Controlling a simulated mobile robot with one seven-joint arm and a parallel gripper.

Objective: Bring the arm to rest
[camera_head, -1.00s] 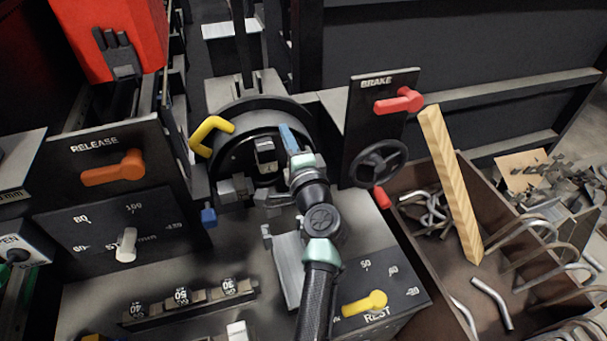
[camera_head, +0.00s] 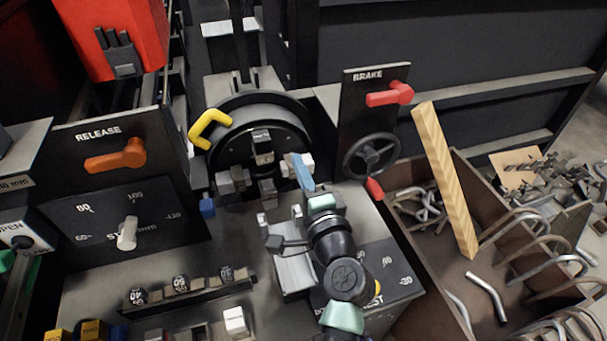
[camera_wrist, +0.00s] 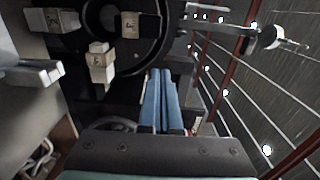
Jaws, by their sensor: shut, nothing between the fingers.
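My gripper (camera_head: 301,172) has blue fingers and shows in front of the round black chuck (camera_head: 243,150), at its lower right. In the wrist view its two blue fingers (camera_wrist: 161,102) lie side by side, shut with nothing between them. The chuck's pale jaw blocks (camera_wrist: 101,66) stand left of the fingers, apart from them. My arm covers most of the panel marked REST; only a sliver of its yellow knob (camera_head: 378,287) shows.
A yellow handle (camera_head: 209,127) sits at the chuck's left. The red BRAKE lever (camera_head: 390,94) and a black handwheel (camera_head: 371,156) are at right. A wooden bar (camera_head: 446,180) leans in a brown bin of bent tubes. An orange RELEASE lever (camera_head: 116,156) is at left.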

